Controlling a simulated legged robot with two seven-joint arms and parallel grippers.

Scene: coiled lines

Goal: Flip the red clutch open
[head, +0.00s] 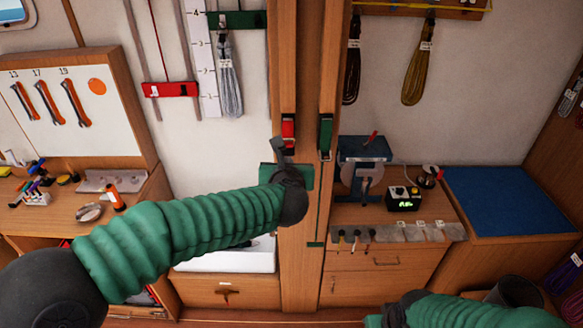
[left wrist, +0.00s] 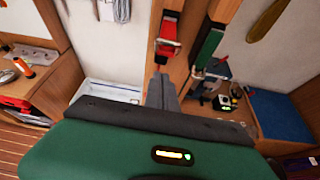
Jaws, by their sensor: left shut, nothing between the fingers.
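The red clutch (head: 288,132) is mounted on the wooden post, left of a similar green clutch (head: 325,136). In the left wrist view the red clutch (left wrist: 168,46) shows at the top centre, with a pale metal edge on its lower part. My left gripper (head: 280,147) is shut and empty, its fingertips pointing up just below the red clutch. In the left wrist view its fingers (left wrist: 160,88) also lie below the clutch; I cannot tell whether they touch it. My right arm shows at the bottom right, but its fingers are out of frame.
The wooden post (head: 303,250) stands in the middle. Coiled lines (head: 420,70) hang above. A tool board (head: 75,105) is at left.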

